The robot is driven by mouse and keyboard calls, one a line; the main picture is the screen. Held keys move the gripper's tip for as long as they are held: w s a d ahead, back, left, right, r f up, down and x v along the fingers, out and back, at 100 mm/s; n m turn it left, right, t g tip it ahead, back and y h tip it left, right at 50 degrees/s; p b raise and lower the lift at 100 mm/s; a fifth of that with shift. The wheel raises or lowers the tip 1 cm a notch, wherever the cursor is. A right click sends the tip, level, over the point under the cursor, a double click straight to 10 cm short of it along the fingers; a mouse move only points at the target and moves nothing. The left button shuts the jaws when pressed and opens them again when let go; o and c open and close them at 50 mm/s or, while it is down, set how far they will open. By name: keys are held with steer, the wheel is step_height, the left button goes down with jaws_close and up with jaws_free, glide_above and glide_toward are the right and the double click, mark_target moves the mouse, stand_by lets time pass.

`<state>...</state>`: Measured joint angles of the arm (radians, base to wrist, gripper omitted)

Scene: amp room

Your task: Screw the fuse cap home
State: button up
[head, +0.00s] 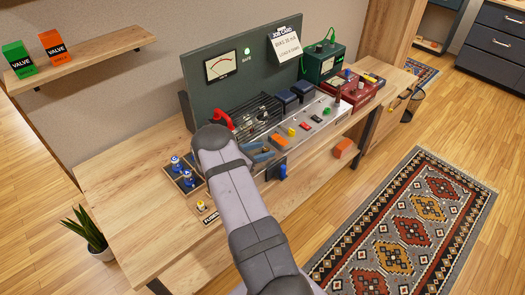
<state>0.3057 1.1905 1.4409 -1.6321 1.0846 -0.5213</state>
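I cannot make out the fuse cap for certain. A small yellow-and-white piece (201,206) stands at the table's front edge, left of my arm, beside a lettered label (211,218) that I cannot fully read. The amplifier chassis (318,122) lies on the bench with coloured parts along its top. A dark plate with a blue part (282,172) is on its front side. My arm rises from the bottom and covers the chassis's left front. I cannot make out my gripper; it seems hidden behind my arm.
The wooden bench (124,178) is clear at its left. Blue-and-white pieces (187,179) stand in a tray by my arm. A grey-blue shape (262,155) lies right of it.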

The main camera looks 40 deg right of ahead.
steer(key=shift+a+r, duration=0.15)
steer(key=shift+a, duration=0.4)
steer(key=shift+b+v, duration=1.2)
steer(key=shift+v, duration=1.9)
steer(key=shift+r, duration=0.1)
steer(key=shift+s+a+r, duration=0.15)
steer(key=shift+s+a, duration=0.1)
steer(key=s+a+r+m+y, duration=0.2)
steer(key=s+a+m+y, duration=0.4)
steer(key=s+a, duration=0.5)
steer(key=s+a+r+m+y, duration=0.3)
steer(key=s+a+m+y, duration=0.4)
steer(key=a, duration=1.2)
steer(key=shift+s+m+y, duration=0.3)
steer(key=shift+s+m, duration=1.7)
steer(key=shift+m, duration=0.3)
